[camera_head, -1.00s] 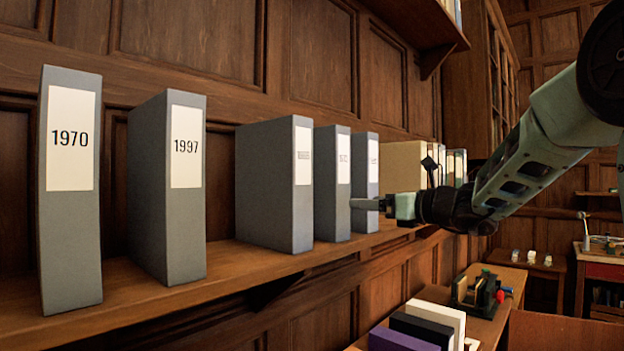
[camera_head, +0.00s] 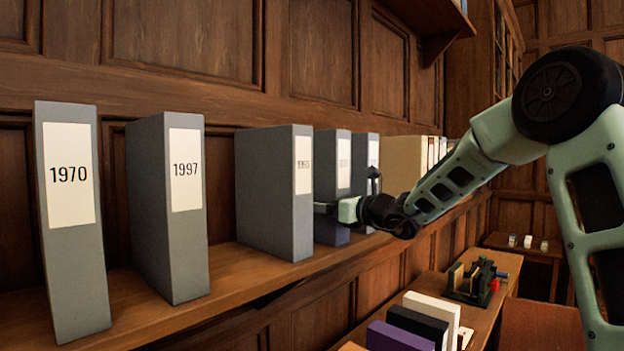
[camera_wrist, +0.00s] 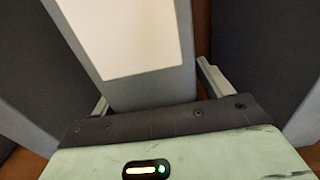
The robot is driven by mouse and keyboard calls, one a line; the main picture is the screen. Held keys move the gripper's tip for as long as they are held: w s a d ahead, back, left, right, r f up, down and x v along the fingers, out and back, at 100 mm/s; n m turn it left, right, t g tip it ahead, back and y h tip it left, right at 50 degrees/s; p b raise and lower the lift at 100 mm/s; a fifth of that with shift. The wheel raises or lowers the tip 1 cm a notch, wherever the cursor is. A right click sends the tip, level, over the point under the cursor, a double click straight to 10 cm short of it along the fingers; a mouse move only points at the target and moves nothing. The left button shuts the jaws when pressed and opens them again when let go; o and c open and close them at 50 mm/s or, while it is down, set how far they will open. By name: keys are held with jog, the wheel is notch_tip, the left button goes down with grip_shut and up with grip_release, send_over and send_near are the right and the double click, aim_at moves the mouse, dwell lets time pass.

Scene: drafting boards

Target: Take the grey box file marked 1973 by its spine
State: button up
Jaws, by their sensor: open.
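Grey box files with white spine labels stand in a row on a wooden shelf. The two at left read 1970 (camera_head: 70,285) and 1997 (camera_head: 186,250). The labels on the third (camera_head: 275,190), fourth (camera_head: 332,232) and fifth (camera_head: 358,145) are too small or blurred to read, so I cannot tell which is 1973. My gripper (camera_head: 326,208) is open in front of the fourth file's spine. In the wrist view, a grey spine (camera_wrist: 155,88) with a white label stands between my open fingers (camera_wrist: 156,93); the label's number is out of view.
Dark file sides (camera_wrist: 30,80) flank the spine closely in the wrist view. Beige files (camera_head: 403,160) stand farther along the shelf (camera_head: 235,285). Below are a table with purple (camera_head: 395,338), black and white books and a small device (camera_head: 472,285). A panelled wall backs the shelf.

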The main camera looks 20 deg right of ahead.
jog(key=c, duration=1.7)
jog(key=shift+r, duration=0.2)
